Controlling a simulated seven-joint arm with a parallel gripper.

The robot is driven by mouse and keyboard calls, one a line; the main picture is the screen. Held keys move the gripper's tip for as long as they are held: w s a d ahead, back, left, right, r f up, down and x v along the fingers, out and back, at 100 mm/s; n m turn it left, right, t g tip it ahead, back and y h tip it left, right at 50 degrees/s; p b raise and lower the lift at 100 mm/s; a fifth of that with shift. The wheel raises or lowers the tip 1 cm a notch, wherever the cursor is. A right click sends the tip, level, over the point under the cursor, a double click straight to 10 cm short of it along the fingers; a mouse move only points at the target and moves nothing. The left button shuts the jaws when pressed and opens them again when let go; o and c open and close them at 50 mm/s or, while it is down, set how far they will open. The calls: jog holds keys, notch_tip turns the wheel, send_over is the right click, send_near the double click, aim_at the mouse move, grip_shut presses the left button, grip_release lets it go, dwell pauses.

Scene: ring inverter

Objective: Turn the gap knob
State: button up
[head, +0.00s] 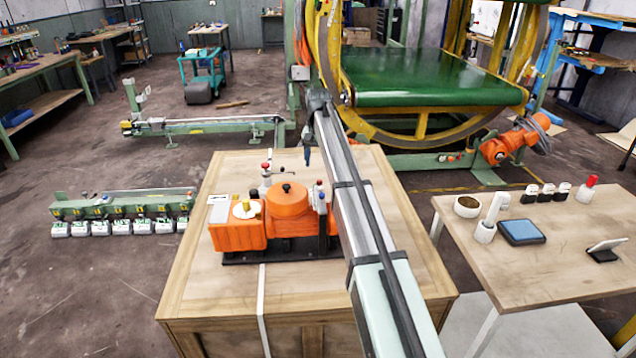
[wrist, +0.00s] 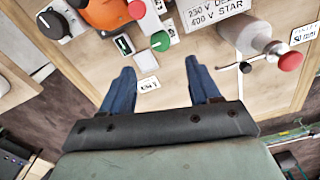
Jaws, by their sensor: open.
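An orange machine (head: 238,237) stands on the wooden crate. No label lets me tell which knob is the gap knob. My gripper (head: 307,157) is behind the machine, near the crate's far edge. In the wrist view my gripper (wrist: 160,66) has its two blue fingers wide apart with nothing between them. Ahead of them are a green knob (wrist: 160,41), a black round knob (wrist: 53,23) and a red knob (wrist: 290,61).
The wooden crate top (head: 210,285) is bare in front of the machine. A side table (head: 560,280) at right holds a bowl, a blue-topped pad and small items. A large yellow ring with a green belt (head: 430,75) stands behind. My arm crosses the crate's right half.

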notch_tip(320, 180, down, 9)
dwell(0.4)
jog(key=c, duration=1)
jog(key=shift+c, duration=0.2)
